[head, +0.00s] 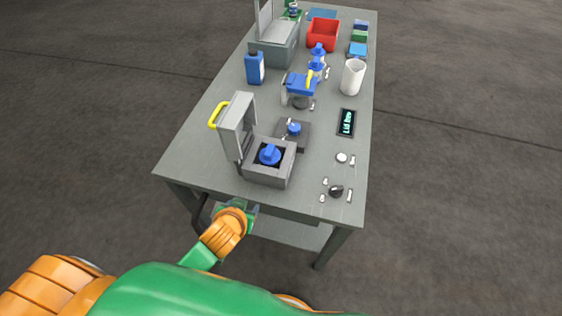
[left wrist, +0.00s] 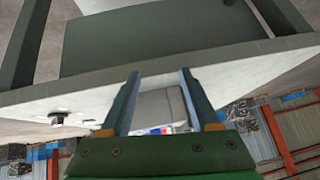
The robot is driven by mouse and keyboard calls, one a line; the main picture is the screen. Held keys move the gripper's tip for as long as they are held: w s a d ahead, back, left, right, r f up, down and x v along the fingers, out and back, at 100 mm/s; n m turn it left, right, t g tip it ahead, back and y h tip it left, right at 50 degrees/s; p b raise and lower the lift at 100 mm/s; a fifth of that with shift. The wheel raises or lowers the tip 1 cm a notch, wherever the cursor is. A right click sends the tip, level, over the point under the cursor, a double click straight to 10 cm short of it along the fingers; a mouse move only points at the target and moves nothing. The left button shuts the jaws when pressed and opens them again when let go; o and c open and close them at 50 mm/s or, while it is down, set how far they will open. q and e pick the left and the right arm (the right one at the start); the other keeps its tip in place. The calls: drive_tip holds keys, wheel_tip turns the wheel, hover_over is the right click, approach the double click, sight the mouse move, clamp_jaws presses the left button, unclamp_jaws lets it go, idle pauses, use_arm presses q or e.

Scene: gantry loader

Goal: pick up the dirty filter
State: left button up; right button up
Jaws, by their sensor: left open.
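A grey box-shaped housing (head: 267,172) stands near the front edge of the table, its lid (head: 238,123) with a yellow handle swung up at the left. A blue knobbed part (head: 270,154) sits inside; it may be the dirty filter, though no dirt can be made out. My left gripper (head: 250,208) is at the table's front edge, below and in front of the housing, apart from it and partly hidden by my wrist. In the left wrist view its fingers (left wrist: 160,74) are open, with nothing held between them. My right gripper is not in view.
The grey table (head: 200,150) holds a second blue knobbed part (head: 294,128) on a dark plate, a display reading "Lid free" (head: 346,122), a white cup (head: 352,77), a blue bottle (head: 255,68) and a red bin (head: 323,33). A dark knob (head: 336,191) stands front right.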

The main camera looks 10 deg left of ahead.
sight(268, 152)
use_arm(q)
drive_tip(key=w+d+r+t, duration=0.1)
drive_tip(key=w+r+t, duration=0.1)
drive_tip(key=r, duration=0.1)
drive_tip(key=w+d+r+t, duration=0.1)
drive_tip(key=w+r, duration=0.1)
drive_tip(key=w, duration=0.1)
drive_tip(key=w+d+r+t+h, duration=0.1)
drive_tip(key=w+r+t, duration=0.1)
drive_tip(key=w+r, duration=0.1)
drive_tip(key=shift+d+r+t, duration=0.2)
drive_tip(key=shift+r+t, duration=0.1)
drive_tip(key=shift+r, duration=0.05)
drive_tip(key=shift+h, duration=0.3)
drive_tip(key=x, duration=0.7)
drive_tip(key=shift+w+a+p, duration=0.25)
drive_tip(key=shift+p, duration=0.1)
drive_tip(key=shift+s, duration=0.1)
clamp_jaws()
